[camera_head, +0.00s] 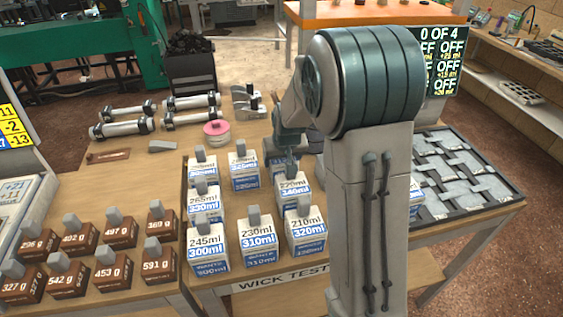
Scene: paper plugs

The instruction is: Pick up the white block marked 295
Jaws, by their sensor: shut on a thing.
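My gripper (284,154) is at the back of the group of white blocks, partly hidden by my own arm. My arm hides the right part of the group.
Several brown blocks marked in grams (118,233) stand at the left. Metal cylinders (191,118) and a pink-topped spool (216,132) lie behind the white blocks. A dark tray of woven grey strips (492,197) is at the right. A "WICK TEST" label (284,279) marks the front edge.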

